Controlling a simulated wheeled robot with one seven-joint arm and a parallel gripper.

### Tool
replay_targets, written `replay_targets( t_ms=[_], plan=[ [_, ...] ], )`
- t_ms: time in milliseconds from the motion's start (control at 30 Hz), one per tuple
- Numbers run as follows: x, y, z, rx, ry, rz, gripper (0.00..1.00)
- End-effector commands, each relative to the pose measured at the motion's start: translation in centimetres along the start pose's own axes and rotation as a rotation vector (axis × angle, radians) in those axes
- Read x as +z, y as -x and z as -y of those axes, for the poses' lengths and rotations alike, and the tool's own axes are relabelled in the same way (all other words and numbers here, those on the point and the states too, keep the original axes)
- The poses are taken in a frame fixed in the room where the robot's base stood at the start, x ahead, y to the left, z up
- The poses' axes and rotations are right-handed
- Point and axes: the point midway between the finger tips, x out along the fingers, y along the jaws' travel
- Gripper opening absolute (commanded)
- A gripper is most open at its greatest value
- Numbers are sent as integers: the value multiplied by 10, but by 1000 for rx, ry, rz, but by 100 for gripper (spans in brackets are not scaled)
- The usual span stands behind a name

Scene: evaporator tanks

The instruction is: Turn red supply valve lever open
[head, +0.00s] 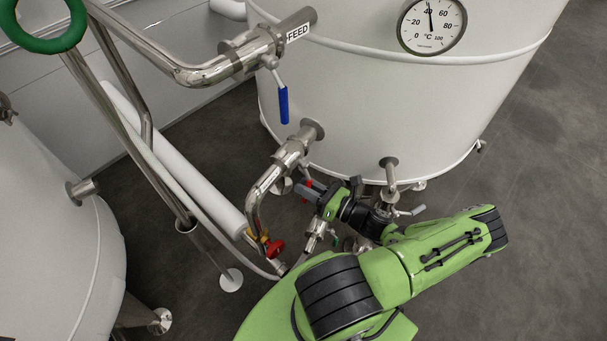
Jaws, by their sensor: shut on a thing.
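In the head view, a red lever (308,183) shows as small red bits at my gripper's fingers, below the steel valve (290,155) on the lower pipe of the white tank. Most of the lever is hidden behind the fingers. My gripper (308,192) reaches in from the right on my green and black arm and is shut on this lever. The lever's exact angle cannot be told.
A blue lever (283,105) hangs from the FEED pipe (250,52) above. A red knob (275,248) sits at the lower pipe's end. A tap pipe (390,175) juts from the white tank (350,110) close to my wrist. Grey floor is clear at right.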

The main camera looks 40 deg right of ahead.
Motion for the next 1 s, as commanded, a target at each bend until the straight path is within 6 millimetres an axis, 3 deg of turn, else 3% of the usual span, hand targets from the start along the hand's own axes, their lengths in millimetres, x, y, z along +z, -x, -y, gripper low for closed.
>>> replay_targets(
  t_ms=[500,1000],
  plan=[
    [10,1,-36,3,-497,7,0],
    [31,1,-59,2,-956,17,0]
  ],
)
